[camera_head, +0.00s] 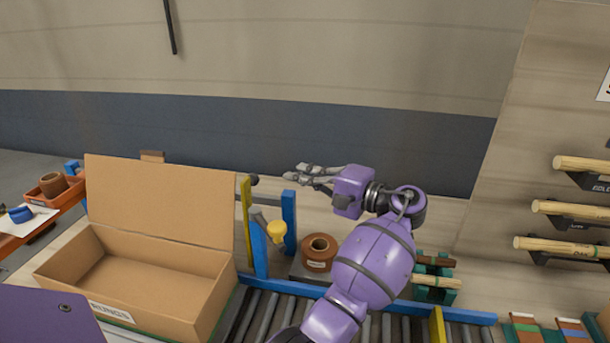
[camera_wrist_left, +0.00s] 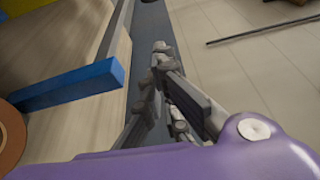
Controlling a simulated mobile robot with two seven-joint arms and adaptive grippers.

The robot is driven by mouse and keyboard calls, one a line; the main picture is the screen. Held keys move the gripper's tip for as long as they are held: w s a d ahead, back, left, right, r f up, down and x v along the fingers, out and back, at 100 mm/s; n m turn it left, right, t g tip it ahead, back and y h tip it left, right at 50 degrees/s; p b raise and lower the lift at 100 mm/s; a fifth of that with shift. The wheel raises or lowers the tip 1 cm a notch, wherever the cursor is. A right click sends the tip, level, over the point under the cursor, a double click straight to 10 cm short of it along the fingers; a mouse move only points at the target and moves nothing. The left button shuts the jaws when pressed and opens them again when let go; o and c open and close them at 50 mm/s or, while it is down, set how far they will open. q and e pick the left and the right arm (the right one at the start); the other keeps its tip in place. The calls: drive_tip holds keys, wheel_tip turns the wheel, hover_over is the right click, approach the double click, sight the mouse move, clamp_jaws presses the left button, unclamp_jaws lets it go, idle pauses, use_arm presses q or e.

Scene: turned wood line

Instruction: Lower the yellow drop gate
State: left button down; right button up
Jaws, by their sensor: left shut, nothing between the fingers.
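The yellow drop gate is a narrow yellow bar (camera_head: 246,225) standing upright beside the blue posts at the left part of the roller conveyor. A dark round knob (camera_head: 253,180) shows near its top, and a yellow knob (camera_head: 277,231) sits between the blue posts. My left gripper (camera_head: 301,174) is shut and empty, in the air to the right of the bar and just past the right blue post (camera_head: 289,220). In the left wrist view its fingers (camera_wrist_left: 157,68) are together, with a blue post (camera_wrist_left: 75,88) to their left. My right gripper is not in view.
An open cardboard box (camera_head: 160,290) stands left of the gate. A brown spool (camera_head: 319,250) sits behind the conveyor (camera_head: 262,315), right of the posts. A green stand (camera_head: 435,290) with wood pieces is farther right. Dowels (camera_head: 560,245) rest on wall brackets at right.

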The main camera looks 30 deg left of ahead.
use_arm(q)
drive_tip(key=s+a+p, duration=0.2)
drive_tip(key=s+a, duration=0.1)
drive_tip(key=a, duration=0.2)
drive_tip(key=shift+a, duration=0.15)
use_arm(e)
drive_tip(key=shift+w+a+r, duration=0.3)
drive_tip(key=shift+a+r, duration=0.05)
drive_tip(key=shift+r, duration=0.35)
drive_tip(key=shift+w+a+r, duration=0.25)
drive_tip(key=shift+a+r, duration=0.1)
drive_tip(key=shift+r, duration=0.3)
